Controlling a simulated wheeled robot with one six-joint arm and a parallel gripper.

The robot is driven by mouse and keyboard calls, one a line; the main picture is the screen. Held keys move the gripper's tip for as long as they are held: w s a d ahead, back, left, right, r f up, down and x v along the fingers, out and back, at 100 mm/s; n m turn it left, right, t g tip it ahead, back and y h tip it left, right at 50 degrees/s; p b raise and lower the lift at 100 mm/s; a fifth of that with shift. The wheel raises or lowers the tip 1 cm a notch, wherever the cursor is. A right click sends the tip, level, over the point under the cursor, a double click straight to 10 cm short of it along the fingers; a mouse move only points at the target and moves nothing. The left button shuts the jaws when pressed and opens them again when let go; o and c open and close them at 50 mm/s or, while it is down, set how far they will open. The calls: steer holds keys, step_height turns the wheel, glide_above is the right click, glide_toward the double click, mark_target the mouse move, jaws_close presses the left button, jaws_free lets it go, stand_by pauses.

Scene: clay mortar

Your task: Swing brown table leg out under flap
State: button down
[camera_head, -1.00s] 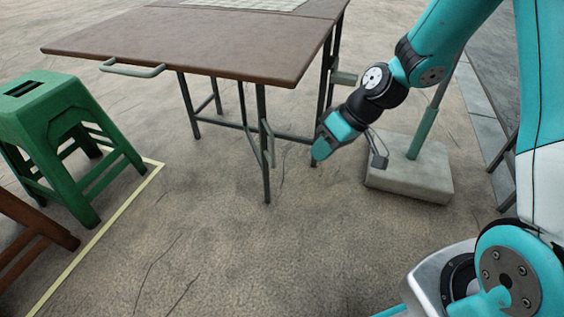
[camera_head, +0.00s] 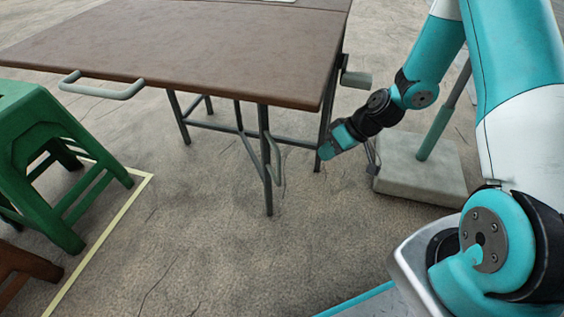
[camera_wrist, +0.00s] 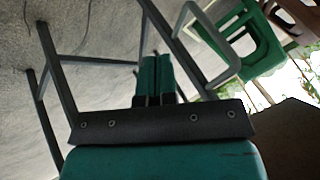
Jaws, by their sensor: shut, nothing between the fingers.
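In the wrist view my gripper's fingers (camera_wrist: 151,62) are together and empty, between dark frame bars (camera_wrist: 58,75) and a bar with a pale loop handle (camera_wrist: 213,45).
A green stool (camera_head: 45,150) stands at the left inside a yellow floor line (camera_head: 110,228); part of a brown stool (camera_head: 20,265) is below it. A pale block base (camera_head: 420,170) with a post stands right of my gripper. Floor in front of the table is clear.

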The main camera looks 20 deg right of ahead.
steer(key=w+a+f+b, duration=0.2)
steer(key=a+f+b, duration=0.5)
steer(key=a+f, duration=0.1)
steer(key=shift+a, duration=0.8)
steer(key=shift+w, duration=0.1)
